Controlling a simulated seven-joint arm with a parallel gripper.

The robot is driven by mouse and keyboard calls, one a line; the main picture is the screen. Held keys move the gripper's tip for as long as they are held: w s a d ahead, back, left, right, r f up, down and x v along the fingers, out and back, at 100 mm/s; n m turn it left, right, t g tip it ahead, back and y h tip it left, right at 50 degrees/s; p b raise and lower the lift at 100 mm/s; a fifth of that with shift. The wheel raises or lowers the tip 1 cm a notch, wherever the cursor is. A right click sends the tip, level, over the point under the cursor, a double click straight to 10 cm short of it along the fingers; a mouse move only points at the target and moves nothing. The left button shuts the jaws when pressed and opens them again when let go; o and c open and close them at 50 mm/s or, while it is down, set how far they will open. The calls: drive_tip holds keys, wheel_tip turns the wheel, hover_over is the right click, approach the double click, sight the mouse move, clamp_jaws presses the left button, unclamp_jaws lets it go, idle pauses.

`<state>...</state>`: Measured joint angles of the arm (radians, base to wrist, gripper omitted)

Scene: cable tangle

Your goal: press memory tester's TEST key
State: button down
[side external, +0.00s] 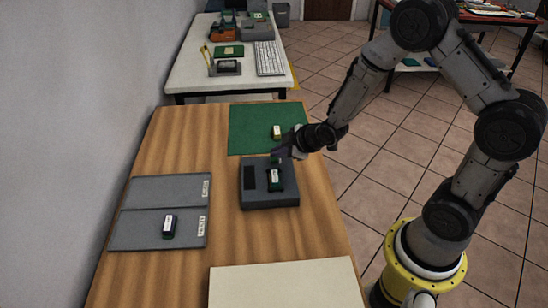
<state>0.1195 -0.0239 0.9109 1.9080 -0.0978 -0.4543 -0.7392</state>
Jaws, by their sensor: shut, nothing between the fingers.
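The memory tester (257,201) is a dark grey box on the wooden table, with a darker panel at its upper left. A dark green memory module (274,180) with a white label stands in it. My gripper (280,153) is shut and empty at the tester's far right edge. A small green part shows just below the fingertips, too small to identify. I cannot tell whether the fingertips touch the tester. The TEST key cannot be made out and may be hidden by my gripper.
A green mat (245,128) with another module (277,132) lies behind the tester. Two joined grey trays (140,190) lie to the left; the nearer holds a module (169,226). A cream board (285,285) lies in front.

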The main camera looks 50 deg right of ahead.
sight(277, 160)
drive_tip(key=shift+f, duration=0.1)
idle(0.6)
drive_tip(key=shift+f, duration=0.35)
drive_tip(key=shift+r, duration=0.4)
idle(0.3)
drive_tip(key=shift+r, duration=3.05)
